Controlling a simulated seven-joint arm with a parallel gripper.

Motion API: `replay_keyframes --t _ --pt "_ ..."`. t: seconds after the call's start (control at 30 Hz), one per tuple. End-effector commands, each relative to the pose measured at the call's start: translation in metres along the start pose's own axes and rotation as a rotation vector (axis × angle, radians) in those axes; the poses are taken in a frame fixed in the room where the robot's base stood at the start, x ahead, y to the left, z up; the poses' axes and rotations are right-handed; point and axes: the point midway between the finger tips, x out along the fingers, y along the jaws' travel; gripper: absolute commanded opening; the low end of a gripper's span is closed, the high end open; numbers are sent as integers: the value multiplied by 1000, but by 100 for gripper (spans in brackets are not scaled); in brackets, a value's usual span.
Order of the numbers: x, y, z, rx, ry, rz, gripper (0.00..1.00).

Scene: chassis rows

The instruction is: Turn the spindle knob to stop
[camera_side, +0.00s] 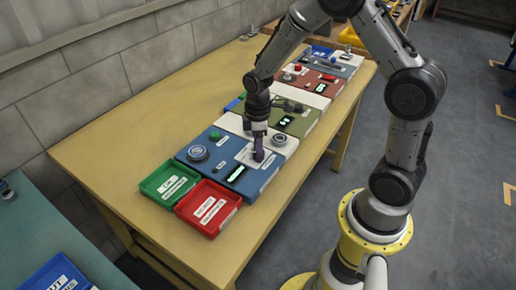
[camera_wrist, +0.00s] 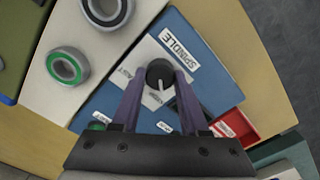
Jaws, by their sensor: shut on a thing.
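The spindle knob (camera_wrist: 160,71) is a round black knob with a white pointer line, on a white plate of the blue chassis (camera_wrist: 205,78). In the wrist view the pointer line runs toward the bottom of the picture. A white label (camera_wrist: 180,48) reading SPINDLE lies beside it. My gripper (camera_wrist: 160,78) is shut on the knob, one purple finger at each side. In the side view my gripper (camera_side: 258,154) reaches down onto the blue chassis (camera_side: 224,160), and its fingers hide most of the knob. The stop mark cannot be read clearly.
A green tray (camera_side: 168,180) and a red tray (camera_side: 208,208) stand at the chassis's near end. More chassis panels run behind. The table's left side is clear.

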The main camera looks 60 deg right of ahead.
Motion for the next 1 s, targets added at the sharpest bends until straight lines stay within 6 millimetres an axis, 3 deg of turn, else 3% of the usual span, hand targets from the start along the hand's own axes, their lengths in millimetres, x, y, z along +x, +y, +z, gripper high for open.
replay_keyframes --t 0.27,0.3,0.43,0.77,1.0 --pt "-2 0 -1 -4 2 3 0" --pt "-2 0 -1 -4 2 3 51" --pt "-1 0 -1 -3 1 2 74" --pt "-2 0 0 -1 1 2 74" --pt "-34 1 -1 -1 5 6 74"
